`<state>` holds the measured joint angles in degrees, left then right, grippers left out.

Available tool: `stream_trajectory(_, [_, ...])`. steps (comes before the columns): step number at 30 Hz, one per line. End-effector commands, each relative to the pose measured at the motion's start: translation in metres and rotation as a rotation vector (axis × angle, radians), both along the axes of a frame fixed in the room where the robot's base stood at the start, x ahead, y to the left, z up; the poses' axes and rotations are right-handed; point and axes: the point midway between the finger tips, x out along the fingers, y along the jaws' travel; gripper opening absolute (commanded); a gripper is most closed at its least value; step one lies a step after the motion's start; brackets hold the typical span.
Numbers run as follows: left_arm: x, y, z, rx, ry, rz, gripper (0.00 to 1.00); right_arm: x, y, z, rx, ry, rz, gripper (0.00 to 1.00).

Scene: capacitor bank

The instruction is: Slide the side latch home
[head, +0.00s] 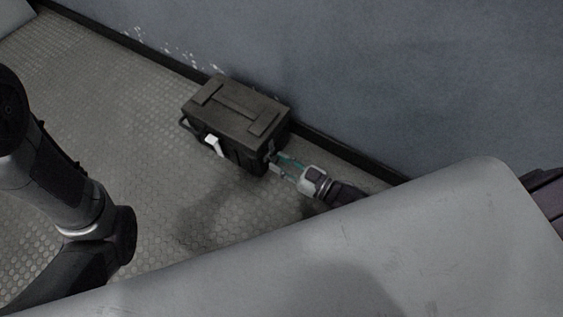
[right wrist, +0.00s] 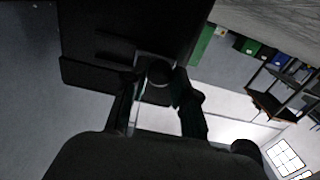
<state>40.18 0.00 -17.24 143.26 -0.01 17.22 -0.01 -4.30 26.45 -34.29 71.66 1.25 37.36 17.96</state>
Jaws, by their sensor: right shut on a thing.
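A dark box (head: 236,112) with a lid stands on the floor against the wall. A white latch (head: 214,144) shows on its front face. My right gripper (head: 279,163) is at the box's right end, its fingers around the side latch (right wrist: 159,72). In the right wrist view the latch is a dark, rounded knob on a small plate, and the fingers close on it from both sides. The box's dark end (right wrist: 120,32) fills the upper middle of that view. How far the latch has slid is too dark to tell. My left gripper is out of the frame.
A grey wall (head: 400,75) runs close behind the box. A large grey surface (head: 360,255) with a rounded corner covers the foreground and hides part of my right arm. The textured floor (head: 120,110) left of the box is clear. Shelving (right wrist: 285,90) shows in the right wrist view.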

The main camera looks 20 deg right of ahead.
Motion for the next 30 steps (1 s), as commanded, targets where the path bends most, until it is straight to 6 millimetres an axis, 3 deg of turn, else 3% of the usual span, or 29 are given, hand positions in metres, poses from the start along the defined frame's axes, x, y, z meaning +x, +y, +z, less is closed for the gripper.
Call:
stream_trajectory(8, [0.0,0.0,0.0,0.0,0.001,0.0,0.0,0.0,0.0,0.0,-0.001,0.001,0.0,0.0])
stream_trajectory(16, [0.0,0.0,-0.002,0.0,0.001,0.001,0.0,0.017,-0.022,0.0,-0.002,-0.002,-0.001,0.0])
stream_trajectory(23, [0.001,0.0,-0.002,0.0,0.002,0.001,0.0,0.018,-0.024,0.0,-0.001,0.0,-0.003,0.0])
stream_trajectory(24, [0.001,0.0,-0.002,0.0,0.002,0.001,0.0,0.018,-0.024,0.0,-0.001,0.0,-0.004,0.31])
stream_trajectory(28, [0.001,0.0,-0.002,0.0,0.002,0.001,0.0,0.018,-0.024,0.0,-0.001,0.0,-0.003,0.53])
stream_trajectory(30, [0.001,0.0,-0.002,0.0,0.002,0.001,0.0,0.018,-0.023,0.0,-0.001,0.0,-0.002,0.54])
